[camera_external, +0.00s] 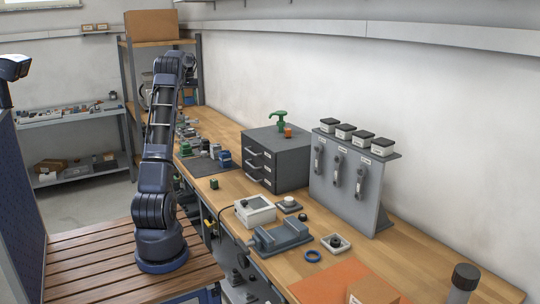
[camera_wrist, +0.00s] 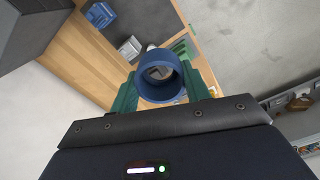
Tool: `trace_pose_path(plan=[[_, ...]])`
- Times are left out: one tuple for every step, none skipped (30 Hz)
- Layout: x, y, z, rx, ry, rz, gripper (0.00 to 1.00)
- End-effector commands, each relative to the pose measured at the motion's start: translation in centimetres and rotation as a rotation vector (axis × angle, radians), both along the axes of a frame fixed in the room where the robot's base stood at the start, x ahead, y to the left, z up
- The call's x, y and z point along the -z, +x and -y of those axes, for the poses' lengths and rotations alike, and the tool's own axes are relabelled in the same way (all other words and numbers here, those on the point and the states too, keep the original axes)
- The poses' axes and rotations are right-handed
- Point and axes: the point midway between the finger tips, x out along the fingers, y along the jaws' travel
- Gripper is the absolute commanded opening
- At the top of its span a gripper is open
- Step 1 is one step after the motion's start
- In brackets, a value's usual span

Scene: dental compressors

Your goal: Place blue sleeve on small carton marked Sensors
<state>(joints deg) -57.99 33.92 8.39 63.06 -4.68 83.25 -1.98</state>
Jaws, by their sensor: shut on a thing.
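A blue sleeve (camera_wrist: 159,78), a short open ring, is between the green fingers of my gripper (camera_wrist: 160,86) in the wrist view. My gripper is shut on it, and the sleeve is held in the air. In the outside view my wrist is up high over the far end of the bench; the fingers and the sleeve cannot be made out there. A brown carton (camera_external: 373,289) with a pale label stands at the near end of the bench. I cannot read its label, and no Sensors marking is legible.
A dark drawer cabinet (camera_external: 276,158) and a grey upright panel (camera_external: 349,180) stand along the wall. Small parts crowd the far bench.

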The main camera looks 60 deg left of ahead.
Motion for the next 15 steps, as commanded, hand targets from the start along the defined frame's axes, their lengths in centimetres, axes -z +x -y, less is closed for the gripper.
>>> trace_pose_path(plan=[[-1.6, 0.0, -0.1, 0.000, 0.004, 0.002, 0.23], [-2.5, 0.0, 0.0, 0.000, 0.003, 0.001, 0.23], [-3.4, 0.0, -0.1, 0.000, 0.002, 0.001, 0.23], [-4.2, 0.0, -0.1, 0.000, 0.002, 0.001, 0.23], [-4.9, 0.1, 0.0, 0.000, 0.002, 0.002, 0.23], [-5.6, 0.1, -0.1, 0.000, 0.001, 0.001, 0.23], [-6.2, 0.1, -0.1, 0.000, 0.001, 0.001, 0.23], [-6.8, 0.1, 0.0, 0.000, 0.001, 0.001, 0.23], [-7.5, 0.1, 0.0, 0.000, 0.001, 0.002, 0.23], [-8.0, 0.0, 0.0, 0.000, 0.001, 0.001, 0.23], [-8.4, 0.0, -0.1, 0.000, 0.001, 0.001, 0.23], [-9.0, 0.0, 0.0, 0.000, 0.001, 0.001, 0.23], [-9.4, 0.0, 0.0, 0.000, 0.001, 0.001, 0.23], [-9.8, 0.0, -0.1, 0.000, 0.001, 0.002, 0.23], [-10.4, 0.0, 0.0, 0.000, 0.001, 0.000, 0.23]])
